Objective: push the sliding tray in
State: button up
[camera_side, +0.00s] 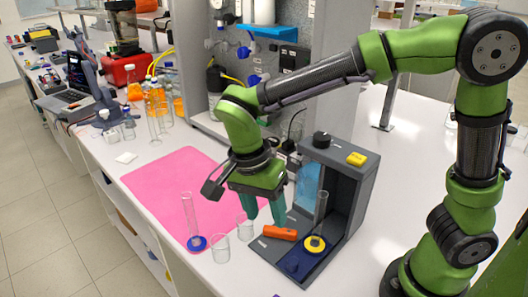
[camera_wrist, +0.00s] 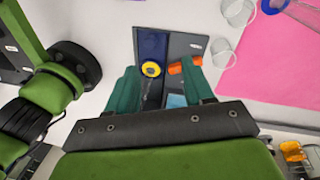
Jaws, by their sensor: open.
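The rig (camera_side: 352,180) is a dark grey frame with an upright back, a black knob and a yellow button on top. Its dark blue sliding tray (camera_side: 293,266) sticks out at the front of the base. A yellow ring (camera_side: 315,244) on the tray stands around the foot of an upright clear cylinder (camera_side: 320,210). An orange handle (camera_side: 280,233) lies on the base beside the tray. My gripper (camera_side: 264,216) is open and empty above the handle's side of the rig. In the wrist view, the tray (camera_wrist: 153,44) and handle (camera_wrist: 176,68) show beyond my fingers (camera_wrist: 160,68).
A glass cylinder on a blue foot (camera_side: 192,222) stands on a pink mat (camera_side: 165,185), left of the rig. Two clear beakers (camera_side: 220,249) stand between it and the rig. Bottles and equipment fill the bench behind. White bench is clear right of the rig.

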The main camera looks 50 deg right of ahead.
jog(key=a+m+h, duration=0.1)
jog(key=m, duration=0.2)
jog(key=m+g, duration=0.1)
jog(key=m, duration=0.8)
send_near(293, 261)
jog(key=shift+h, duration=0.4)
jog(key=x, duration=0.8)
jog(key=shift+a+f, duration=0.25)
jog(key=shift+f, duration=0.1)
grip_shut()
